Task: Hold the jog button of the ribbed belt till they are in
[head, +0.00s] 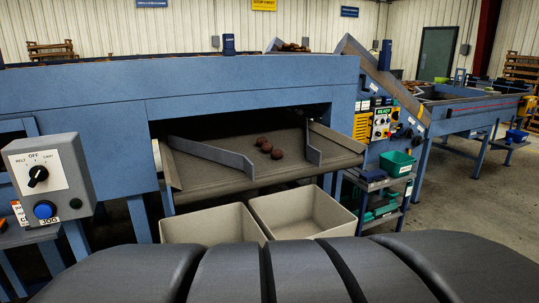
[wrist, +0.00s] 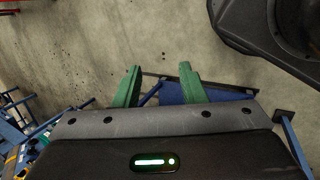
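A grey control box (head: 48,180) stands at the left in the head view. It carries a black selector knob (head: 37,176) under the word OFF, a blue button (head: 45,210) labelled JOG and a small dark green button (head: 76,204). A tan belt (head: 220,170) comes out of the blue machine; I cannot make out ribs on it. Several brown potatoes (head: 277,154) lie on it between two guide plates. Two beige crates (head: 305,212) stand below its front edge, and no potatoes show in them. My gripper (wrist: 160,68) is open and empty in the wrist view, above the floor.
A rack with a green bin (head: 396,162) stands right of the crates, below a yellow control panel (head: 363,122). Blue frame legs show around my gripper in the wrist view. Concrete floor (head: 455,215) is clear at the right.

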